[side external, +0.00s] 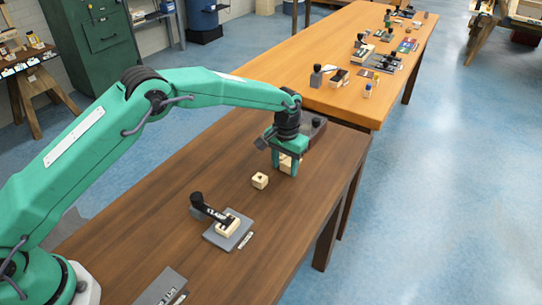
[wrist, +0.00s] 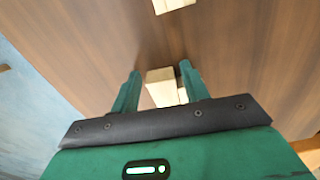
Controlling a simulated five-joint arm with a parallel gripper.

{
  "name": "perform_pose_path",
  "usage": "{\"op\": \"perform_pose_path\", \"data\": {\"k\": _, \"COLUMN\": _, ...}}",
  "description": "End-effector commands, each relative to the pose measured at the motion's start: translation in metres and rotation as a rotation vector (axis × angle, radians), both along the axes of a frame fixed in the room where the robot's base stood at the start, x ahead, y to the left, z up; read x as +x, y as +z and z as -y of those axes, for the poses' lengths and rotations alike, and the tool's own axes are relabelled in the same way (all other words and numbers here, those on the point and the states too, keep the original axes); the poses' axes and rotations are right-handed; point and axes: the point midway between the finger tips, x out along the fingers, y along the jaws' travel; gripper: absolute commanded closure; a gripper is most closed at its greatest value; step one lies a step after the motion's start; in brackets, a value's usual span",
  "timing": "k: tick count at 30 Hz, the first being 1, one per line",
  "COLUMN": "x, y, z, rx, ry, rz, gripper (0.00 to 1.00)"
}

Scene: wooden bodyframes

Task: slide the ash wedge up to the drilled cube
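A pale wooden block, which looks like the ash wedge (side external: 286,164), sits on the dark brown table, partly hidden by my gripper (side external: 284,165). In the wrist view the wedge (wrist: 160,80) lies between the two green fingers of my gripper (wrist: 159,76), with a narrow strip of table showing on each side. The fingers are apart and look open around it. A small pale cube with a dark mark on top, seemingly the drilled cube (side external: 260,181), stands apart from the wedge, nearer the camera. A pale block, likely this cube (wrist: 172,4), is cut off at the wrist view's top edge.
A black-handled clamp (side external: 208,209) stands by a pale block (side external: 228,226) on a grey plate (side external: 216,239). A dark grey object (side external: 314,125) stands just behind my gripper. The table between wedge and cube is clear. A lighter table (side external: 340,45) adjoins behind.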

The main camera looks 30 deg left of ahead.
Motion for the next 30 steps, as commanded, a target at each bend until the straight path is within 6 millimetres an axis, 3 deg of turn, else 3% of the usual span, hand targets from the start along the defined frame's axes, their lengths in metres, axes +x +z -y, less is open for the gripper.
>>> {"op": "perform_pose_path", "data": {"k": 14, "x": 0.000, "y": 0.005, "z": 0.000, "rx": 0.000, "ry": 0.000, "rz": 0.002, "gripper": 0.44}}
{"op": "perform_pose_path", "data": {"k": 30, "x": 0.001, "y": 0.064, "z": 0.000, "rx": -0.001, "ry": 0.000, "rz": 0.003, "gripper": 0.44}}
